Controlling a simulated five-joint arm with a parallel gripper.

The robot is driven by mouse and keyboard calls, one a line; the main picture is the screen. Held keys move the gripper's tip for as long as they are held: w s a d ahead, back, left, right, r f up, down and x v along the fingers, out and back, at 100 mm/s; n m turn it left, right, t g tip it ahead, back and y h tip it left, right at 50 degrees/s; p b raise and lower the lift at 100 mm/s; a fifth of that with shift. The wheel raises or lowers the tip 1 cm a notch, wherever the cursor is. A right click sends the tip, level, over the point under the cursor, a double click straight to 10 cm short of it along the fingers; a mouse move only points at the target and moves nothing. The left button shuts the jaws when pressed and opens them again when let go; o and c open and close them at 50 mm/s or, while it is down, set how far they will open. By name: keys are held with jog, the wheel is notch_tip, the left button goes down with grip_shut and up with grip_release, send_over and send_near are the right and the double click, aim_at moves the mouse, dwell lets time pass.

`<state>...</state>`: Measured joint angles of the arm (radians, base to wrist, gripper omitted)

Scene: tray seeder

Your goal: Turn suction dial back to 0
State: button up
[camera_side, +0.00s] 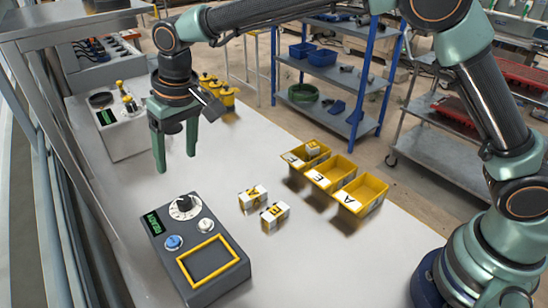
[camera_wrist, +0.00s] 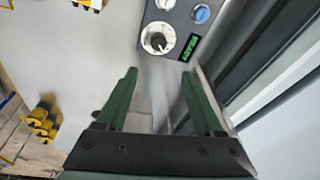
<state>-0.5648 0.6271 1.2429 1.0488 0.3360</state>
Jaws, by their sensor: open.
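The suction dial (camera_side: 184,205) is a black knob on a white round scale, on top of a dark grey control box (camera_side: 219,285). Beside it are a green lit display (camera_side: 153,223), a blue button (camera_side: 173,242) and a white button (camera_side: 206,225). In the wrist view the dial (camera_wrist: 157,40) lies beyond the fingertips, with the display (camera_wrist: 190,47) to its right and the blue button (camera_wrist: 200,13) above. My gripper (camera_side: 175,162) is open and empty, above the table behind the box and apart from the dial. The knob's exact setting is too small to read.
Two white-and-yellow lettered blocks (camera_side: 253,199) (camera_side: 275,216) stand right of the box. Yellow lettered bins (camera_side: 359,194) line the table's right side. Another device (camera_side: 118,130) with a green display stands behind my gripper. The table between gripper and box is clear.

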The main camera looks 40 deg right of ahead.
aim_at(184, 200)
jog(key=f+m, duration=0.3)
jog(key=f, duration=0.1)
jog(key=f+m+g+h, duration=0.1)
jog(key=f+m, duration=0.2)
jog(key=f, duration=0.1)
jog(key=w+a+f+m+g, duration=0.1)
jog(key=f+m, duration=0.2)
jog(key=f, duration=0.1)
dwell(0.4)
grip_shut()
